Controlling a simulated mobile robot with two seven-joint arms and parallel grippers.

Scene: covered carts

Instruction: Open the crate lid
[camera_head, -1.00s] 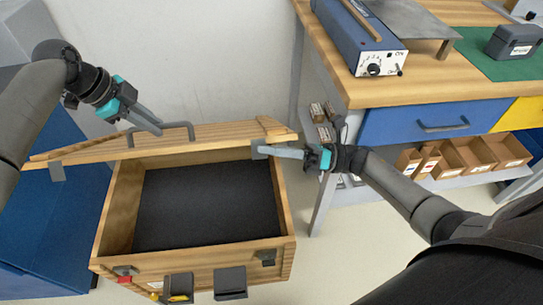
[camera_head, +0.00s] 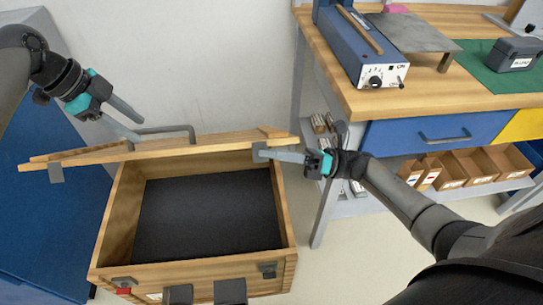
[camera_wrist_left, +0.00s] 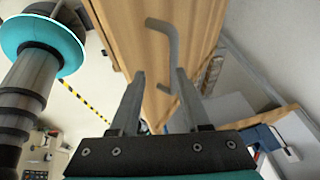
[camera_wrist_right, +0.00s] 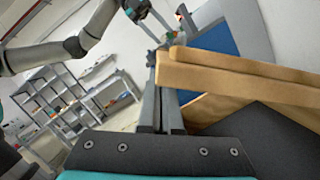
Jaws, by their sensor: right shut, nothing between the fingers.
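The wooden crate (camera_head: 190,275) stands on the floor with its dark-lined inside showing. Its lid (camera_head: 100,155) is raised along the back, seen nearly edge-on in the head view. A grey bar handle (camera_head: 172,129) is on the lid's outer face. My left gripper (camera_head: 141,130) is open at the handle's left end; in the left wrist view the handle (camera_wrist_left: 174,45) lies beyond and between the parted fingers, not clasped. My right gripper (camera_head: 268,153) is shut and empty, its tips at the lid's right end by a grey bracket. The lid's edge (camera_wrist_right: 240,80) shows beside it in the right wrist view.
A workbench (camera_head: 345,85) with a blue instrument (camera_head: 360,50) stands to the right, with cardboard bins (camera_head: 470,168) on its shelf. A blue surface (camera_head: 60,220) lies left of the crate, and a pale wall (camera_head: 190,60) behind. Floor between crate and bench is clear.

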